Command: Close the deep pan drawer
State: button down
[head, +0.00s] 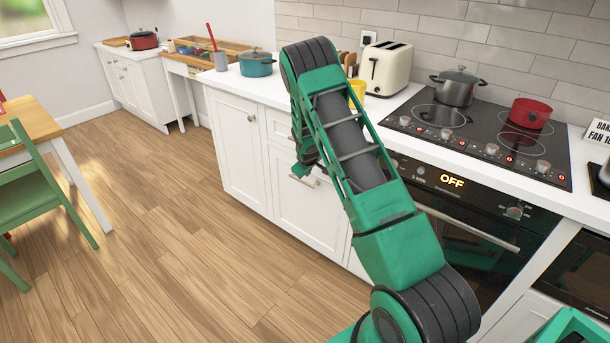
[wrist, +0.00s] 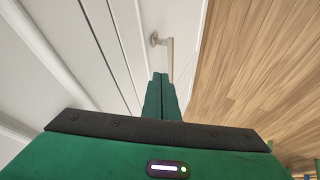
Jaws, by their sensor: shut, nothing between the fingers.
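The deep pan drawer (head: 308,222) has a white panelled front in the counter run, left of the oven. It looks nearly flush with its neighbours; the arm covers part of it, and I cannot tell whether a small gap remains. Its bar handle (head: 304,181) shows near the top of the front, and also in the wrist view (wrist: 170,60). My gripper (head: 304,168) is beside the handle, close to the front. In the wrist view the green fingers (wrist: 162,80) are together and empty, with the handle just beyond their tips. I cannot tell whether they touch the front.
The worktop above holds a toaster (head: 387,68), a teal pot (head: 256,64) and a hob (head: 475,125) with a steel pot (head: 458,87) and a red pot (head: 531,113). The oven (head: 470,235) is to the right. Wooden floor (head: 180,240) is clear; a green chair (head: 40,190) stands left.

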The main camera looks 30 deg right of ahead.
jog(key=s+a+r, duration=0.6)
jog(key=a+r, duration=0.1)
jog(key=r, duration=0.1)
jog(key=s+d+r+m+g+y, duration=0.1)
jog(key=s+r+m+g, duration=0.15)
jog(key=s+r, duration=0.7)
jog(key=s+d+r+m+g, duration=0.1)
jog(key=s+r+m, duration=0.2)
jog(key=s+r, duration=0.7)
jog(key=s+a+r+m+g+y, duration=0.1)
jog(key=s+a, duration=0.1)
jog(key=s, duration=0.8)
jog(key=s+a+m+g+y, duration=0.1)
jog(key=s+a, duration=0.2)
jog(key=s, duration=0.7)
jog(key=s+a+r+m+g+y, duration=0.1)
jog(key=s+a, duration=0.2)
jog(key=s, duration=0.7)
jog(key=shift+s+a+r+m, duration=0.2)
jog(key=shift+r+m, duration=0.15)
